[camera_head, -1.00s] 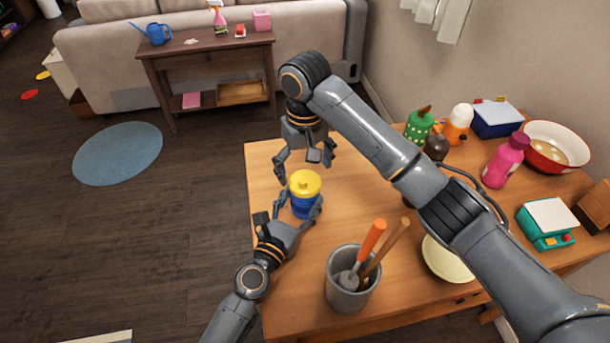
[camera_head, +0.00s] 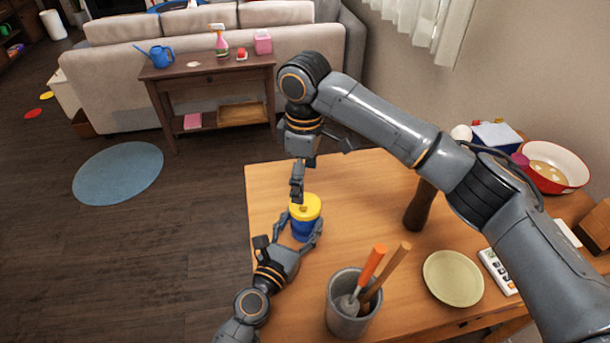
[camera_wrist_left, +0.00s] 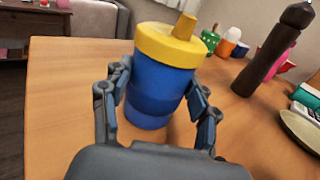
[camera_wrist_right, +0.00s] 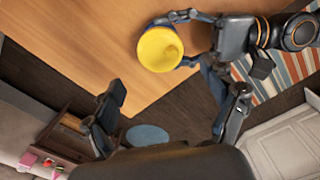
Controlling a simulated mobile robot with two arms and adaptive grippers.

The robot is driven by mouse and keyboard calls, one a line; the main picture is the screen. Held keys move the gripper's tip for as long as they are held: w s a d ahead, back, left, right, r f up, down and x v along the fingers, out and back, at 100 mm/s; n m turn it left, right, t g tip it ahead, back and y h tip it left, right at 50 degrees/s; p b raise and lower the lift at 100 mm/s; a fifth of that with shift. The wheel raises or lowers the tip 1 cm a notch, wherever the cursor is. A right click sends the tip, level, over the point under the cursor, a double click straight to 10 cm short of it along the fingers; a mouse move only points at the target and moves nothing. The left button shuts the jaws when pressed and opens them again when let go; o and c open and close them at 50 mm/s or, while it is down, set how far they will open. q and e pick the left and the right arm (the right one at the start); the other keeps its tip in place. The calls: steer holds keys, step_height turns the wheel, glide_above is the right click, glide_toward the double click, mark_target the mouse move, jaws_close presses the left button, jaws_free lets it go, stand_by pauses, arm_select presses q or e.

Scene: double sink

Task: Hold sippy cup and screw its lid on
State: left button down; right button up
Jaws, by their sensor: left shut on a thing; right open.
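The sippy cup has a blue body (camera_head: 304,232) and stands upright on the wooden table. Its yellow lid (camera_head: 306,207), with a short spout, sits on top; I cannot tell how tightly. My left gripper (camera_head: 303,238) is shut around the blue body, with fingers on both sides in the left wrist view (camera_wrist_left: 158,108). My right gripper (camera_head: 298,188) is above and just behind the lid, pointing down. In the right wrist view its fingers (camera_wrist_right: 172,115) are spread and empty, and the yellow lid (camera_wrist_right: 160,49) lies beyond them, apart from both.
A grey utensil pot (camera_head: 346,310) stands at the table's front. A dark brown pepper mill (camera_head: 420,207), a pale plate (camera_head: 453,278) and a red-rimmed bowl (camera_head: 552,168) are to the right. The table around the cup is mostly clear.

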mark_target(305, 203)
steer(key=shift+r+n, duration=0.1)
steer(key=shift+n, duration=0.3)
steer(key=shift+f, duration=4)
